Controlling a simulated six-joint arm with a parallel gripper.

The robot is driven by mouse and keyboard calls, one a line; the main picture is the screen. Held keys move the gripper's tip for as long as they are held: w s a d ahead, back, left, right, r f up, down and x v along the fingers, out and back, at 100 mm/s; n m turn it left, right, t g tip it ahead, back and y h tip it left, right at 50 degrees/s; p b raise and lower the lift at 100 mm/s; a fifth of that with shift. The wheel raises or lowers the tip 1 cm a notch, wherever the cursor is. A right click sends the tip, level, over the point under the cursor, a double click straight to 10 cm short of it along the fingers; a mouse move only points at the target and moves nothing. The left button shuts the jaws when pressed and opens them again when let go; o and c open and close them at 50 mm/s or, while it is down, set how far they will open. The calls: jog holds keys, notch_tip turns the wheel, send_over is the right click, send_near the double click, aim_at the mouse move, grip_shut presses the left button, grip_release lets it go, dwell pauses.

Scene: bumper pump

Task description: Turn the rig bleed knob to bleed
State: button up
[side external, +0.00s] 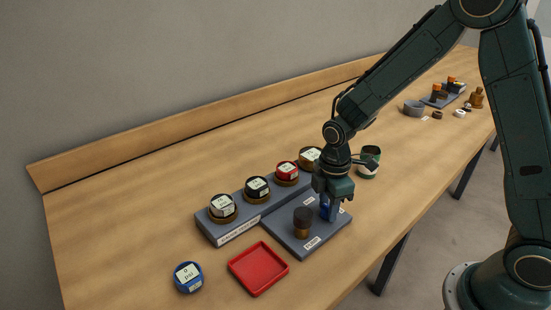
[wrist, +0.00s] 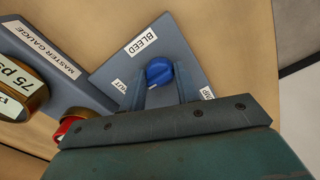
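The blue bleed knob (wrist: 159,72) sits on a grey plate (wrist: 192,52) in the wrist view. A BLEED label (wrist: 144,40) lies above it, with partly hidden labels to its left and right. My gripper (wrist: 161,80) has one finger on each side of the knob. The fingers look apart, with narrow gaps to the knob; contact is not clear. In the side view my gripper (side external: 329,204) points down over the knob (side external: 324,212), which is partly hidden.
A dark pump knob (side external: 303,218) with a brass base stands left of my gripper. Behind is a grey block (side external: 236,222) with several gauges. A red tray (side external: 258,268) and a blue gauge (side external: 188,277) lie at the front left.

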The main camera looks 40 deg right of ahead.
jog(key=shift+m, duration=0.5)
jog(key=m, duration=0.3)
jog(key=shift+m, duration=0.3)
jog(key=m, duration=0.9)
jog(key=shift+r, duration=0.1)
jog(key=m, duration=0.4)
jog(key=shift+m, duration=0.3)
jog(key=o, duration=0.9)
jog(key=shift+o, duration=0.2)
